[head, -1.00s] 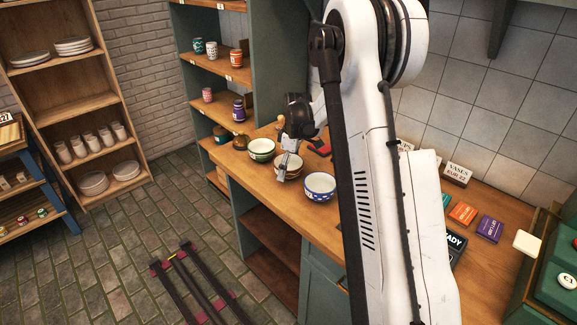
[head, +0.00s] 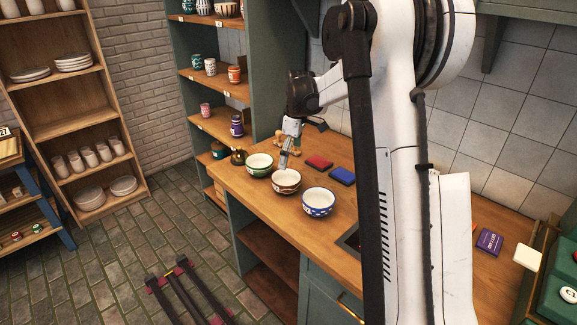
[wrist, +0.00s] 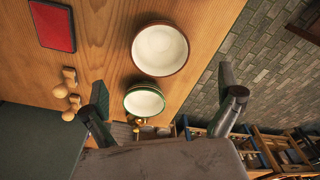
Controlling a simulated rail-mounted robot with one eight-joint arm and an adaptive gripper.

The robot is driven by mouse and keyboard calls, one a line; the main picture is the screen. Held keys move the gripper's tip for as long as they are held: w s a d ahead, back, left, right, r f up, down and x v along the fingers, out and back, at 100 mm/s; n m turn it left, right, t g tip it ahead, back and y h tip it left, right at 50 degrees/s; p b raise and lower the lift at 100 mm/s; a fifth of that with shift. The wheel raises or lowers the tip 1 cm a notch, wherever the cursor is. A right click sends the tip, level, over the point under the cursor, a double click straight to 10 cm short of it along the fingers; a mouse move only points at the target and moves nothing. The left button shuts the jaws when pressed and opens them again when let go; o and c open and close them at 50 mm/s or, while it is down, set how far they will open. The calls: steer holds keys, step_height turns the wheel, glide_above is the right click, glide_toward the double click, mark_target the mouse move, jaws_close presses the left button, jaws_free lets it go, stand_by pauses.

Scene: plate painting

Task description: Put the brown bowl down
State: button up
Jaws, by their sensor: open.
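The brown bowl (head: 286,187), white inside with a brown rim, stands upright on the wooden counter between the green bowl (head: 259,171) and the blue patterned bowl (head: 318,208). My gripper (head: 284,163) is just above the brown bowl in the head view, its fingers pointing down. In the wrist view my gripper (wrist: 163,88) has its two fingers wide apart with nothing held between them. The brown bowl (wrist: 160,72) shows there beyond the fingertips, with the green bowl (wrist: 144,114) beside it. Whether a finger touches the brown bowl's rim I cannot tell.
A red pad (head: 319,162) and a blue pad (head: 342,176) lie behind the bowls. Small wooden pieces (wrist: 69,76) lie near the counter's back. Shelves with cups (head: 236,126) stand at the far end. The counter's front edge is close to the bowls.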

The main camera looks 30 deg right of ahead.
steer(key=s+a+r+m+t+h, duration=0.1)
steer(key=s+a+r+m+t, duration=0.25)
steer(key=s+a+r, duration=1.05)
steer(key=s+a+f+m+t, duration=0.1)
steer(key=s+a, duration=0.3)
steer(key=s, duration=0.6)
steer(key=s+a+f+m+t, duration=0.1)
steer(key=s+a+f+m, duration=0.2)
steer(key=s, duration=0.7)
steer(key=shift+a+f+m+t, duration=0.35)
steer(key=shift+f, duration=0.3)
steer(key=shift+s, duration=0.1)
step_height(320, 180, down, 4)
steer(key=b, duration=0.3)
steer(key=shift+r+b, duration=0.1)
steer(key=shift+b, duration=0.3)
